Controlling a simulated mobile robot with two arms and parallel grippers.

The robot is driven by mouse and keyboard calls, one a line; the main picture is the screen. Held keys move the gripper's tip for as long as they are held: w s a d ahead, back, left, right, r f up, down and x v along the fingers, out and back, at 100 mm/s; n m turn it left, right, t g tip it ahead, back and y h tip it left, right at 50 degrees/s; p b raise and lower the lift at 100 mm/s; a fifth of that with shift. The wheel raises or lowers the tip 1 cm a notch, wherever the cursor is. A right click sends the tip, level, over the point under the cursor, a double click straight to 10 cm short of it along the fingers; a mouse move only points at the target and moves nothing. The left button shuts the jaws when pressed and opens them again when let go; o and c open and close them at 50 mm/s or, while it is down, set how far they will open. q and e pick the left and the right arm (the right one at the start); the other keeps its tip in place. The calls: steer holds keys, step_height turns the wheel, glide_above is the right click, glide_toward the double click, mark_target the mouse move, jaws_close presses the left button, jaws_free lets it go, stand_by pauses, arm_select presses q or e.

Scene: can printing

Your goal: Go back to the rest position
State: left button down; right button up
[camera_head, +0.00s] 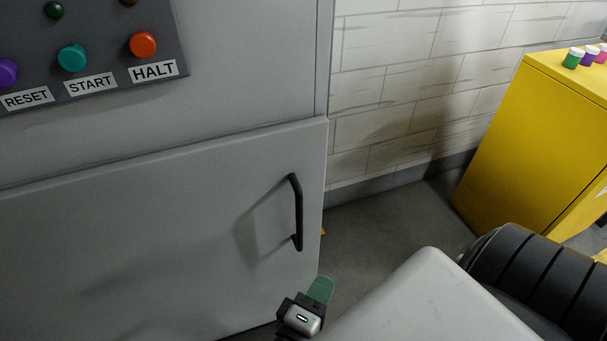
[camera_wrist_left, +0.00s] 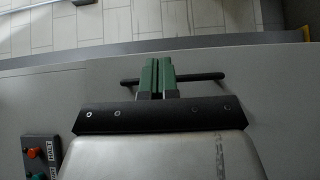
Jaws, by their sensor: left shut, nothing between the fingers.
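My left gripper (camera_head: 320,290) is low in the middle of the head view, in front of the grey machine (camera_head: 120,240) and below the black door handle (camera_head: 297,212). Its green fingers also show in the left wrist view (camera_wrist_left: 157,75), side by side, shut and empty. In that view the handle (camera_wrist_left: 205,77) passes behind the fingers and shows on both sides of them. I cannot tell the exact gap between fingers and handle. My right gripper is in neither view.
The machine's button panel (camera_head: 105,20) has purple, teal and orange buttons, labelled RESET, START and HALT for the lower row. A yellow cabinet (camera_head: 530,140) stands at the right with small coloured pots (camera_head: 573,58) on top. Grey floor (camera_head: 385,220) shows between machine and cabinet.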

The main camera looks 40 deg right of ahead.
arm_select(q)
steer(key=shift+s, duration=0.55)
steer(key=w+a+f+m+y+p, duration=0.1)
steer(key=a+f+y, duration=0.2)
steer(key=a+f, duration=0.45)
steer(key=w+a+f+m+g+y+p, duration=0.1)
steer(key=a+f+y, duration=0.25)
steer(key=f, duration=0.65)
steer(key=a+f+m+y+p, duration=0.1)
steer(key=a+f+y, duration=0.2)
steer(key=a+f, duration=0.5)
steer(key=s+a+f+m+g+y+p, duration=0.1)
steer(key=s+a+f+g+y, duration=0.1)
steer(key=s+a+f, duration=0.3)
steer(key=s+a+f+m+g+y+p, duration=0.1)
steer(key=s+a+f+m+y, duration=0.1)
steer(key=s+a+f, duration=0.3)
steer(key=s+a+f+m+g+y+p, duration=0.1)
steer(key=s+a+f+g+y, duration=0.1)
steer(key=s+a+f, duration=0.3)
steer(key=s+a+y, duration=0.1)
steer(key=s+a, duration=0.3)
steer(key=a, duration=0.6)
steer(key=shift+s+g, duration=0.3)
steer(key=shift+s, duration=0.05)
steer(key=shift+f, duration=0.1)
